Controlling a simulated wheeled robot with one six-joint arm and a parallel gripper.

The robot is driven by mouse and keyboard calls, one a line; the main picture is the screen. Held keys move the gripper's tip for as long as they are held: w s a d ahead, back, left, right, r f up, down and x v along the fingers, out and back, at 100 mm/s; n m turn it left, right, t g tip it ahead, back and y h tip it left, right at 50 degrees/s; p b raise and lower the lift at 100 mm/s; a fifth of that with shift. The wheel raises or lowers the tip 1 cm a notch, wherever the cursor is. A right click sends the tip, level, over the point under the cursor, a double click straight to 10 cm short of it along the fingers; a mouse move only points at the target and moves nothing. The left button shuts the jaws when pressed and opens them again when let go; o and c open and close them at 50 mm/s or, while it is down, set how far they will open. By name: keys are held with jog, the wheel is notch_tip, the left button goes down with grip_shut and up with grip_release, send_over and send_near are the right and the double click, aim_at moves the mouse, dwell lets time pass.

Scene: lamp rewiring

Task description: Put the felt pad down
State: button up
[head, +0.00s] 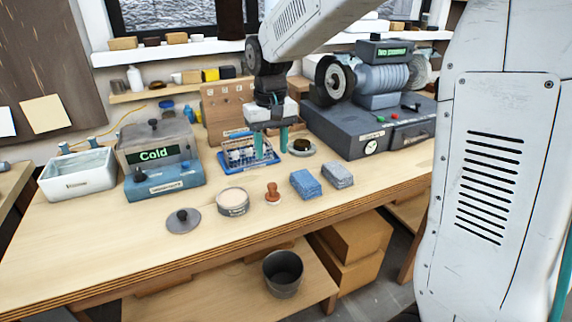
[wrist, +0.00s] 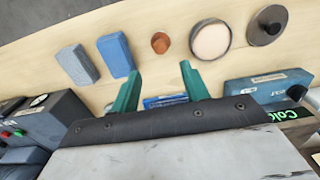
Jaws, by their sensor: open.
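My gripper (head: 271,147) is open, its two teal fingers pointing down over the bench beside a blue tray. In the wrist view, nothing shows between the fingertips (wrist: 161,72). A blue block (head: 306,184) and a grey block (head: 338,175) lie side by side on the bench, in front and to the right of the gripper. They also show in the wrist view as the blue block (wrist: 116,55) and the grey block (wrist: 77,64). Both look soft, but I cannot tell which thing is the felt pad. Neither touches the fingers.
The blue tray (head: 226,165) stands behind a round tin (head: 233,202), a brown stamp-like piece (head: 273,193) and a dark knobbed lid (head: 183,220). A box marked Cold (head: 152,150) and a white tub (head: 78,182) stand left; a grinder (head: 362,130) stands right.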

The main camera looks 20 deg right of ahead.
jog(key=s+d+r, duration=0.1)
jog(key=s, duration=1.4)
jog(key=s+d+r+t, duration=0.1)
jog(key=s+d+r, duration=0.1)
jog(key=s, duration=1.3)
jog(key=shift+w+r, duration=0.1)
